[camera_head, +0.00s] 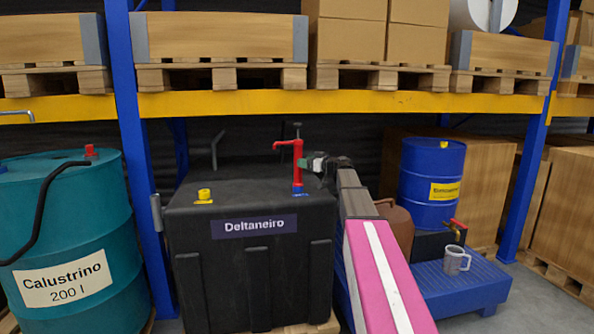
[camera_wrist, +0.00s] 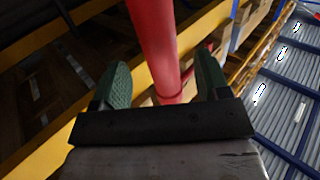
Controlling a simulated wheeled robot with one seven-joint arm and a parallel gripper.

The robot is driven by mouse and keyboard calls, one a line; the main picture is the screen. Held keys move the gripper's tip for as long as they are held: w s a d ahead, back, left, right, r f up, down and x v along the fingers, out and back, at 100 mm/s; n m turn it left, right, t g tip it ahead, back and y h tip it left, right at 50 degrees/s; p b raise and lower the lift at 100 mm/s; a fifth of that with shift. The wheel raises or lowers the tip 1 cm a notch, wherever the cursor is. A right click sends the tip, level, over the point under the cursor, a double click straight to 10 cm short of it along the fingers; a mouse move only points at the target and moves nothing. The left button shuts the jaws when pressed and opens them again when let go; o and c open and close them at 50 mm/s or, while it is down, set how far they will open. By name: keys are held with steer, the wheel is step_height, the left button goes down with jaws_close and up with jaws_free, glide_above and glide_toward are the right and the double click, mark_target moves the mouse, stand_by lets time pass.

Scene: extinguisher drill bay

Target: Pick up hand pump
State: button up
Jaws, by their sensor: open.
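The red hand pump (camera_head: 298,162) stands upright on top of the black Deltaneiro tank (camera_head: 240,262), with a spout pointing left, a grey handle on top and a blue collar at its base. My gripper (camera_head: 312,162) is at the pump's right side, at the height of its upper body. In the wrist view the red pump body (camera_wrist: 155,45) runs between the two green finger pads of my gripper (camera_wrist: 160,85). The fingers are open, with a gap visible at both sides of the pump. The pump's lower end is hidden in the wrist view.
A yellow cap (camera_head: 204,195) sits on the tank's left. A yellow shelf beam (camera_head: 340,103) with loaded pallets runs above. A teal drum (camera_head: 70,240) stands left; a blue drum (camera_head: 431,180) and a grey mug (camera_head: 452,260) on a blue platform (camera_head: 455,288) are right.

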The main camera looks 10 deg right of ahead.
steer(key=x, duration=0.4)
steer(key=shift+w+a, duration=0.25)
steer(key=shift+a, duration=0.05)
steer(key=c, duration=1.1)
steer(key=shift+r, duration=0.1)
